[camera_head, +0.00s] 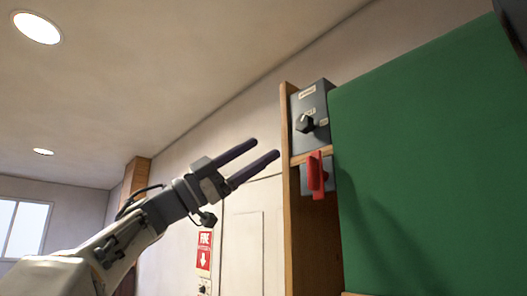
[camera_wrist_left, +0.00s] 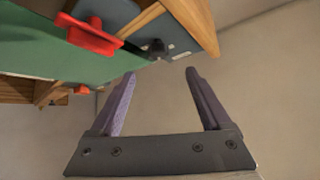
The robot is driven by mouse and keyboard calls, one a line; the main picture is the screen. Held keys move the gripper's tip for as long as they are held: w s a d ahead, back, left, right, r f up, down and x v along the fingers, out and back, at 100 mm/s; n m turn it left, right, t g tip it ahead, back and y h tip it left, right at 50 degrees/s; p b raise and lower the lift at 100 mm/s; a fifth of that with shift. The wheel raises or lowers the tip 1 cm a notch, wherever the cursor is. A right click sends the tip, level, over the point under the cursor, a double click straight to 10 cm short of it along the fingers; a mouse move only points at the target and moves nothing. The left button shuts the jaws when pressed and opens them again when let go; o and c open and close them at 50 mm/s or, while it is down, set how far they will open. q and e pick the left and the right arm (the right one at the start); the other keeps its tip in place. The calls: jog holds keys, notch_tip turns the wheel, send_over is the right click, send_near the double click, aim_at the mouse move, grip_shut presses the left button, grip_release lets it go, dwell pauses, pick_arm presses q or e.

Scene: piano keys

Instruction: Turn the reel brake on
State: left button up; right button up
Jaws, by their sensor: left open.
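A grey control box (camera_head: 317,100) with a black knob (camera_head: 306,123) is mounted on a wooden post beside a green panel. Its small labels are too small to read. Below it, a red lever (camera_head: 316,174) stands upright on a grey plate. I cannot tell which control is the reel brake. In the left wrist view the red lever (camera_wrist_left: 88,36) and black knob (camera_wrist_left: 156,48) are at the top, beyond the fingertips. My left gripper (camera_head: 265,149) is open and empty, left of the box and lever in the head view and apart from both. My right gripper is not in view.
The green panel (camera_head: 430,150) fills the right side. The wooden post (camera_head: 291,220) borders it. A red fire sign (camera_head: 204,250) is on the wall behind my left arm. A small red object (camera_wrist_left: 82,89) shows at left in the wrist view. The space around my left gripper looks clear.

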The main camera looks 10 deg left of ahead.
aim_at(301, 128)
pick_arm(q)
jog(key=s+d+f+n+t+y+b, duration=0.1)
jog(key=s+d+n+t+y+b, duration=0.15)
jog(key=n+t, duration=0.4)
jog(key=s+d+f+n+t+y+b, duration=0.1)
jog(key=d+n+t+y+b, duration=0.15)
jog(key=n+t+y, duration=0.4)
jog(key=w+d+r+p, duration=0.1)
jog(key=w+r+p, duration=0.1)
jog(key=w+d+r+n+g+h+p, duration=0.1)
jog(key=r+p, duration=0.1)
jog(key=w+d+r+h+p, duration=0.1)
jog(key=w+r+p, duration=0.1)
jog(key=shift+w+r+n+g, duration=0.3)
jog(key=shift+r+g, duration=0.1)
jog(key=shift+w+d+r, duration=0.25)
jog(key=shift+w+r, duration=0.05)
jog(key=shift+w, duration=0.1)
grip_shut()
